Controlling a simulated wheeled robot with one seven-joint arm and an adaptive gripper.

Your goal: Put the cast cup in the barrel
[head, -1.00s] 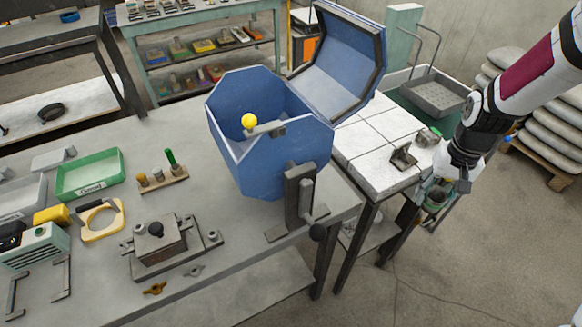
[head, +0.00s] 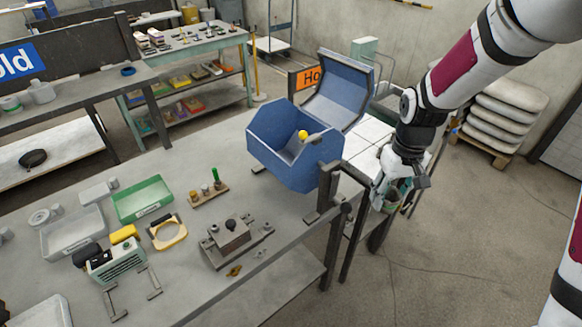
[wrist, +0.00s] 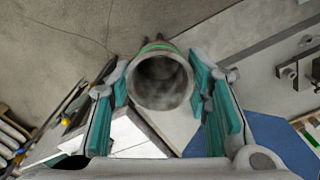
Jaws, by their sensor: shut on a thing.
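The cast cup (wrist: 161,80) is a grey, round, hollow cup with a green band; its open mouth faces the wrist camera and looks empty. My gripper (wrist: 162,92) is shut on it, with teal finger pads on both sides. In the head view my gripper (head: 391,192) and the cup (head: 390,205) are right of the bench, partly hidden by the wrist. The blue octagonal barrel (head: 272,163) stands at the bench's right end, left of my gripper, with its lid (head: 343,92) swung up. A blue surface, likely the barrel (wrist: 285,143), shows lower right in the wrist view.
A yellow ball (head: 303,134) sits at the barrel's opening. A dark stand (head: 328,190) rises by its right side. A white-topped table (head: 366,138) lies behind. The bench's left holds a green tray (head: 143,199) and a metal block (head: 231,235).

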